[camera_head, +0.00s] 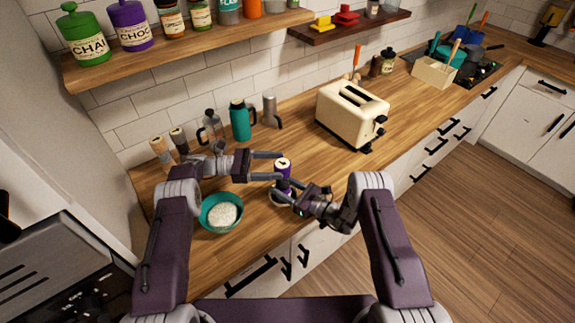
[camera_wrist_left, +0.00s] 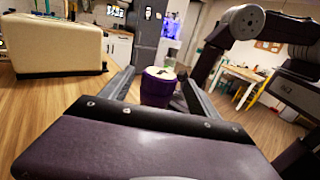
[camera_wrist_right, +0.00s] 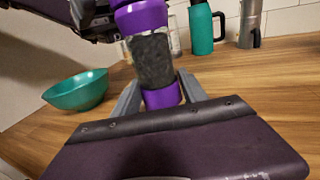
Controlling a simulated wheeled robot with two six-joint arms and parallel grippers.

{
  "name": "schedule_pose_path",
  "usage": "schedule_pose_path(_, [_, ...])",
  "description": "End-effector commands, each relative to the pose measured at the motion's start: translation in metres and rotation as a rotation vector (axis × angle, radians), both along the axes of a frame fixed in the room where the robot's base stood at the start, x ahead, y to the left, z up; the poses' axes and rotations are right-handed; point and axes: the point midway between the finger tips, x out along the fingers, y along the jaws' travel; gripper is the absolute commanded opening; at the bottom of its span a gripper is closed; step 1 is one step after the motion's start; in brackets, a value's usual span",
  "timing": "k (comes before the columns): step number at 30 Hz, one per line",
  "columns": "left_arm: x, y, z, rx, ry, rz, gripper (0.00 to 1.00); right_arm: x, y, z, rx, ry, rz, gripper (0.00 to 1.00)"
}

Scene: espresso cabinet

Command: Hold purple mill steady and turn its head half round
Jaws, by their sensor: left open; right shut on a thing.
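The purple mill (camera_head: 283,170) stands upright on the counter near its front edge. In the right wrist view its purple base, dark clear body (camera_wrist_right: 151,60) and purple head (camera_wrist_right: 140,16) show. My right gripper (camera_head: 277,192) is shut on the mill low on its body, around the purple base. My left gripper (camera_head: 280,166) is open at the height of the head, with one finger on each side of it. In the left wrist view the pale-topped purple head (camera_wrist_left: 158,86) sits between the open fingers, and I cannot tell if they touch it.
A teal bowl (camera_head: 240,215) of white grains stands left of the mill. A cream toaster (camera_head: 352,112) stands to the right. Bare counter lies between.

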Motion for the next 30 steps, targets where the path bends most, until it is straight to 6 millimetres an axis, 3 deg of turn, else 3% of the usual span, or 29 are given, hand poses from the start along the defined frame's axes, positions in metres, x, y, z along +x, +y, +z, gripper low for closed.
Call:
schedule_pose_path(5, [0.001,0.018,0.000,0.001,0.000,0.000,0.70,0.000,0.000,0.000,0.000,0.000,0.001,0.00])
schedule_pose_path(14, [0.000,0.019,0.000,0.001,-0.009,-0.001,0.70,0.000,0.000,0.000,0.000,0.000,0.001,0.00])
schedule_pose_path(17, [0.003,0.018,-0.008,0.002,-0.087,0.024,0.70,0.000,0.000,0.000,0.000,0.000,0.001,0.00])
schedule_pose_path(19, [-0.001,0.016,-0.023,-0.007,-0.092,0.064,0.70,0.000,0.000,0.000,0.000,0.000,0.001,0.00])
schedule_pose_path(22, [-0.007,0.021,-0.031,-0.006,-0.088,0.134,0.70,0.000,0.000,0.000,0.000,0.000,0.001,0.00])
schedule_pose_path(30, [-0.030,0.043,-0.018,0.007,0.000,0.278,0.70,0.000,0.000,0.000,0.000,0.000,0.001,0.00])
